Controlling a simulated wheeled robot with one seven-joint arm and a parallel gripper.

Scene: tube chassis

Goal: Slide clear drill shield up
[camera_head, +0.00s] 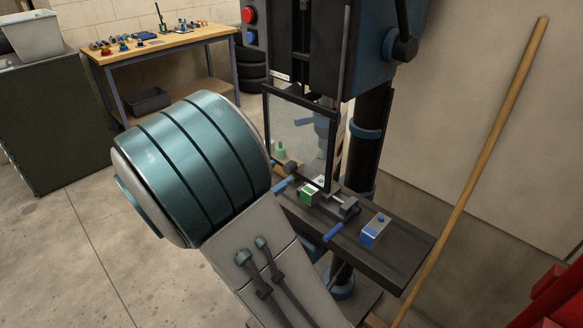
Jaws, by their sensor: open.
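The clear drill shield (297,128) is an upright see-through panel in a thin black frame. It hangs below the dark drill press head (382,62), and its lower edge is just above the press table. My arm's large teal-banded joint fills the left middle of the view, close to the shield's left side. My gripper does not show; the arm may hide it. I cannot tell whether anything touches the shield.
The press table (402,262) carries a small green-and-white block (308,194) and a grey-and-blue block (375,230). A wooden pole (487,150) leans on the right wall. A workbench (160,45) stands at the back left. The floor at left is open.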

